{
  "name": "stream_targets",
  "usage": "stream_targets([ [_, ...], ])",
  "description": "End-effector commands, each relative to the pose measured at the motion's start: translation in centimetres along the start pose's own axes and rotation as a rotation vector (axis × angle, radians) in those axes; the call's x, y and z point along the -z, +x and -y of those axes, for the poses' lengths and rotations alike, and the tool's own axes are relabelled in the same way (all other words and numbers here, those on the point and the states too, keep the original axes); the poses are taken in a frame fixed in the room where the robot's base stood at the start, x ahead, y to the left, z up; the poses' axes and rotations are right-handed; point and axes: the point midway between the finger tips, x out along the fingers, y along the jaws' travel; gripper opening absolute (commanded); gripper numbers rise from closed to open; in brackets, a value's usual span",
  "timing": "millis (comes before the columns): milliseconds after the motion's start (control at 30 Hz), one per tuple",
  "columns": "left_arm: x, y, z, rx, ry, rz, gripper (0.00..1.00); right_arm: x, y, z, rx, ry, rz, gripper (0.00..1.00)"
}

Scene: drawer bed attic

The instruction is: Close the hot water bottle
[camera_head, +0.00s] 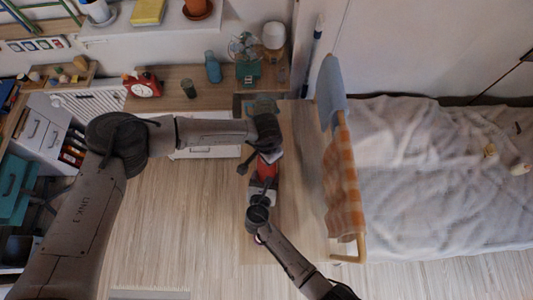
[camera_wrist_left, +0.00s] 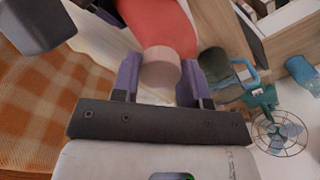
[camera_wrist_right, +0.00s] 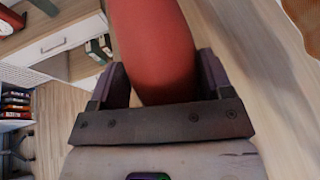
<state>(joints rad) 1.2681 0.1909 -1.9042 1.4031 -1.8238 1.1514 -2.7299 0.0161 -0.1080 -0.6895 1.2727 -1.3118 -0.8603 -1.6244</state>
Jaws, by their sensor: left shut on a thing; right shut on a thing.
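The red hot water bottle (camera_head: 267,168) is between my two grippers, over the wooden surface in the head view. Its pale beige cap (camera_wrist_left: 160,70) is at the narrow end of the red body (camera_wrist_left: 160,22). My left gripper (camera_wrist_left: 158,82) is shut with a finger on each side of the cap. Whether the cap is seated on the neck or only touching it, I cannot tell. My right gripper (camera_wrist_right: 163,82) is shut on the red body (camera_wrist_right: 155,45), one finger on each side. In the head view, the right gripper (camera_head: 262,193) is below the left one, and my arms hide part of the bottle.
An orange checked cloth (camera_head: 343,185) hangs over a rail to the right, with a bed (camera_head: 440,180) beyond. A teal fan (camera_head: 247,65), a blue bottle (camera_head: 212,67) and a red clock (camera_head: 142,86) stand at the back. The floor (camera_head: 185,230) at lower left is clear.

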Motion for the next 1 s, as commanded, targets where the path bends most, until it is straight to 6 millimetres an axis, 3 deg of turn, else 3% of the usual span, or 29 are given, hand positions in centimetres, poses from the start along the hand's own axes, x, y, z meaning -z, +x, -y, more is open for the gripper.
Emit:
stream_targets([
  [200,0.08,-0.09,0.06,0.002,0.252,-0.001,0.19,0.16,0.02,0.11,0.002,0.000,-0.003,0.07],
  [567,0.05,-0.06,0.05,0.001,0.291,-0.001,0.19,0.17,0.02,0.11,0.002,0.000,-0.003,0.07],
  [600,0.05,-0.06,0.06,0.001,0.290,-0.001,0.42,0.17,0.02,0.11,0.002,0.000,-0.003,0.07],
  [833,0.03,-0.01,0.05,0.000,0.289,0.000,0.64,0.17,0.02,0.11,0.002,0.000,-0.003,0.07],
  [1000,0.01,0.02,0.05,0.000,0.289,0.000,0.66,0.17,0.02,0.10,0.001,0.000,-0.003,0.07],
])
